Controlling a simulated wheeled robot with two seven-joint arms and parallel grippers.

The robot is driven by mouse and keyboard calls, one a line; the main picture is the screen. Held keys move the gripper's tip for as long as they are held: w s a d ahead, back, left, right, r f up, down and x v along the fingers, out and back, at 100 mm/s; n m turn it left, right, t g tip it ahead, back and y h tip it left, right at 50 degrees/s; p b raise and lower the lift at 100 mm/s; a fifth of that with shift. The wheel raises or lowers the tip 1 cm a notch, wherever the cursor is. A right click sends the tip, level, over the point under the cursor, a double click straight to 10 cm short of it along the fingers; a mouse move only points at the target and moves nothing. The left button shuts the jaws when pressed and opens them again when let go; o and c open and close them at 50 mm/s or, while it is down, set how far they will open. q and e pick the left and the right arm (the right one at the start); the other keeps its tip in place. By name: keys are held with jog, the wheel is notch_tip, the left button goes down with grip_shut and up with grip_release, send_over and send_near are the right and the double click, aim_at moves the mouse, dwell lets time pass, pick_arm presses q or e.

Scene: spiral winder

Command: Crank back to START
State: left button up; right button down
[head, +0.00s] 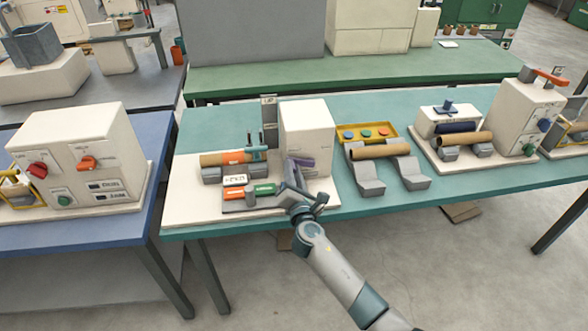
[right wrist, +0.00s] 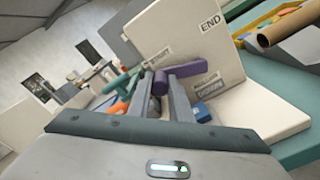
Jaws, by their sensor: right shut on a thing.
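The winder is a white box (head: 307,130) on a pale base at the near side of the teal table, and it also shows in the right wrist view (right wrist: 195,40). Its purple crank (head: 303,162) is on the near face; in the right wrist view the purple crank (right wrist: 185,68) runs across the face to a knob at its left end. My right gripper (head: 296,190) is shut on the crank's knob; its fingers (right wrist: 172,88) stand either side of it. An END label (right wrist: 210,22) is above the crank; a label below it (right wrist: 207,82) is partly hidden. My left gripper is out of view.
A brown tube (head: 222,158) lies on the winder's left part, above orange and green blocks (head: 264,189). To the right are a yellow tray with coloured buttons (head: 383,132), another tube (head: 380,151) on grey cradles, and another white machine (head: 535,110). The floor in front is mostly clear.

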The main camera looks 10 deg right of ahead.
jog(key=shift+f, duration=0.1)
dwell(0.3)
jog(key=c, duration=1.6)
grip_release()
jog(key=shift+s, duration=0.1)
jog(key=s, duration=0.5)
jog(key=s+b, duration=0.1)
jog(key=s, duration=0.5)
jog(key=s+b, duration=0.1)
jog(key=s, duration=0.5)
jog(key=shift+s+d, duration=0.1)
jog(key=shift+d, duration=0.15)
